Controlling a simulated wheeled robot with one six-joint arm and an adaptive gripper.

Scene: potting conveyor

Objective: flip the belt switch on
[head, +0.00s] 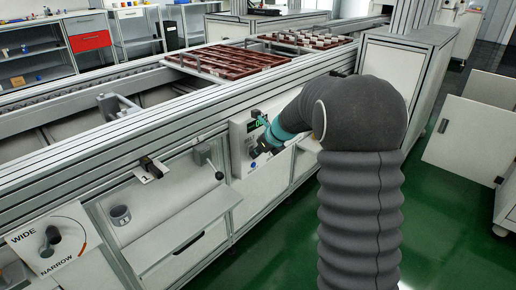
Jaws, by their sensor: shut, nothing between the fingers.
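A pale control box (237,160) is mounted on the front side of the conveyor. It has a small green lit display (257,124) and a blue button (253,165) low on its face. My gripper (256,151) is at the front of this box, between the display and the blue button. Its dark fingers are shut with nothing held. The belt switch cannot be made out; the gripper and wrist cover part of the box face. Whether the fingers touch the box cannot be told.
A lever (207,161) with a dark knob is left of the box. A WIDE/NARROW dial plate (52,241) is at lower left. Red-brown trays (228,62) sit on the conveyor. An open cabinet door (462,135) stands at right. Green floor is clear beside my arm.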

